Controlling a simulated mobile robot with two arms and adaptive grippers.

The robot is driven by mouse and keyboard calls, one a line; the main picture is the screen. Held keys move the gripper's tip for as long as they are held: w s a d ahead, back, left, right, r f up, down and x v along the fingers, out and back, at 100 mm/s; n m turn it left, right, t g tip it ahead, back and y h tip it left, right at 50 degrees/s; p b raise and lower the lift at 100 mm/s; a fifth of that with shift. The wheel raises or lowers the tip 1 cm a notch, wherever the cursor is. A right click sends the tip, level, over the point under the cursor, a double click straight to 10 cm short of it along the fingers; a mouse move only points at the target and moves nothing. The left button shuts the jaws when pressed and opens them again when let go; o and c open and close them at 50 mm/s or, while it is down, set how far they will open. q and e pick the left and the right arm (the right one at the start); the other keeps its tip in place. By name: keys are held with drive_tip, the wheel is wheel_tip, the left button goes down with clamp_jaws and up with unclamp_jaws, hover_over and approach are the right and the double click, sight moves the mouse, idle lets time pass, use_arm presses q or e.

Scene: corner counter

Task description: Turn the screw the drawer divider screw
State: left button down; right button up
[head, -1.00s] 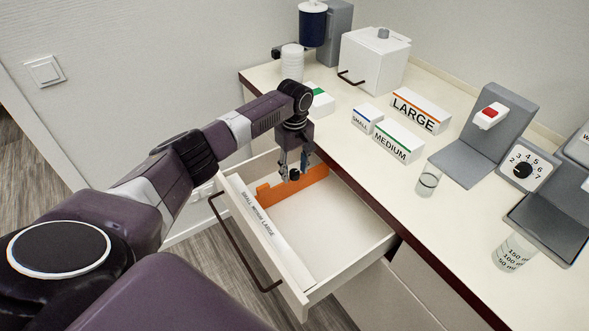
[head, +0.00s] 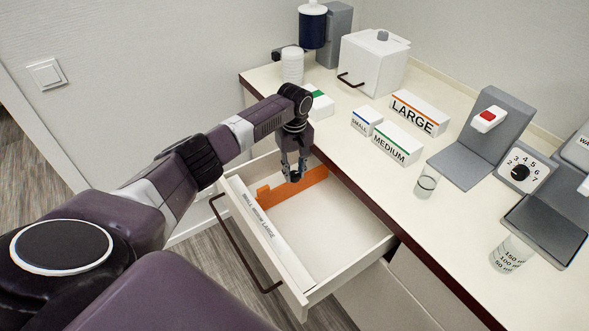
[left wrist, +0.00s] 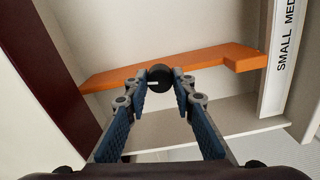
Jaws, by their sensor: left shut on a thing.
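The drawer divider (head: 315,177) is an orange strip standing across the open drawer (head: 326,225); in the left wrist view the divider (left wrist: 215,58) crosses the upper half. The divider screw is a round black knob (left wrist: 160,77) with a white mark, on the divider. My left gripper (head: 293,176) reaches down into the drawer and is shut on the knob. In the left wrist view its blue-padded fingertips (left wrist: 163,80) are on either side of the knob. In the head view the fingers mostly hide the knob. My right gripper is not in view.
The drawer's front rim (head: 258,222) reads SMALL, MEDIUM, LARGE, with a dark handle (head: 236,248) outside. On the counter stand boxes marked SMALL (head: 366,121), MEDIUM (head: 397,144) and LARGE (head: 418,112), a small beaker (head: 427,183) and a dial device (head: 521,170).

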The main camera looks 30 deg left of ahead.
use_arm(q)
drive_tip(key=m+p, duration=0.1)
drive_tip(key=m, duration=0.2)
drive_tip(key=shift+r+m+p, duration=0.15)
drive_tip(key=shift+m+p, duration=0.15)
drive_tip(key=shift+p, duration=0.1)
drive_tip(key=m+p, duration=0.1)
drive_tip(key=m, duration=0.9)
drive_tip(key=shift+m+p, duration=0.4)
drive_tip(key=m, duration=0.5)
drive_tip(key=shift+m, duration=0.3)
drive_tip(key=c, duration=1.6)
unclamp_jaws()
